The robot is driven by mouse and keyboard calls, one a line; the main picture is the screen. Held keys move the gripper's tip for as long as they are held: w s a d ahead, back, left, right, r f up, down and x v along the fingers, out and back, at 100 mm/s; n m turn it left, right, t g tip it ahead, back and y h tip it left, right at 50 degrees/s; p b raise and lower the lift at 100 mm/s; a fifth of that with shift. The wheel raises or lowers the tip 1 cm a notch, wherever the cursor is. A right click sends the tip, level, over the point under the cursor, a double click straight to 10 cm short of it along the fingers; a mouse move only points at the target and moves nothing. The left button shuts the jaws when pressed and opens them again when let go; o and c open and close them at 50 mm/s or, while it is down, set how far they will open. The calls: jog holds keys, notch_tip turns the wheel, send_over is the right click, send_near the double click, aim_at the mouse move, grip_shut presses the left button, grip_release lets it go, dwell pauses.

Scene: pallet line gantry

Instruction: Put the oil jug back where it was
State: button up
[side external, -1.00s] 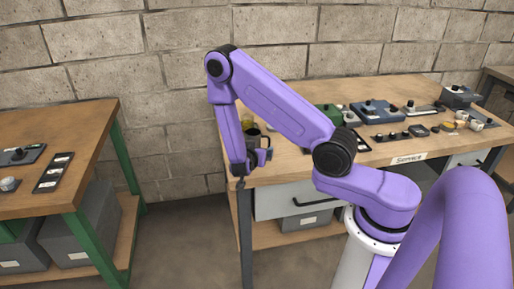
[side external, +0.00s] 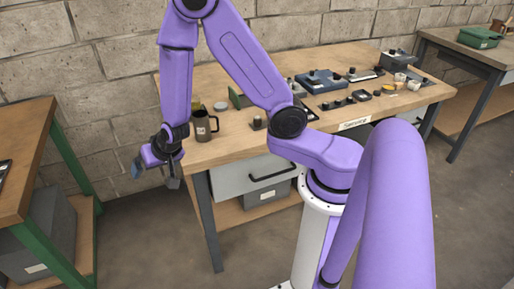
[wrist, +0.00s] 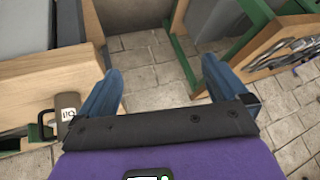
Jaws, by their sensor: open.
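The oil jug looks to be the dark grey jug (side external: 202,128) with a handle and a small pale label. It stands upright on the wooden service bench (side external: 232,128), near the left end. In the wrist view a grey jug (wrist: 70,108) with a label shows at the left edge, beside the left finger and not between the fingers. My gripper (side external: 155,178) hangs off the bench's left end, left of the jug and apart from it. Its two blue fingers (wrist: 161,78) are open and empty, with floor between them.
A second wooden bench (side external: 25,140) with green legs stands at the left; floor lies between the benches. A grey disc (side external: 221,106) lies behind the jug. A blue device (side external: 320,80) and several small parts stand farther right. A green case (side external: 480,38) sits on the far-right table.

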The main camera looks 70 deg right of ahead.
jog(key=s+a+r+n+g+y, duration=0.25)
jog(key=s+a+n, duration=0.2)
jog(key=s, duration=0.25)
jog(key=s+a+r+n+g+y, duration=0.25)
jog(key=s+a+r+n, duration=0.2)
jog(key=s, duration=0.25)
jog(key=s+d+r+n+g+h, duration=0.1)
jog(key=s+d+r+n, duration=0.2)
jog(key=s+d+n, duration=0.2)
jog(key=s+d+r+n+h, duration=0.2)
jog(key=s+d+n, duration=0.3)
jog(key=s, duration=0.4)
jog(key=shift+s+d+r+g, duration=0.35)
jog(key=shift+d+r+g, duration=0.05)
jog(key=shift+d, duration=0.2)
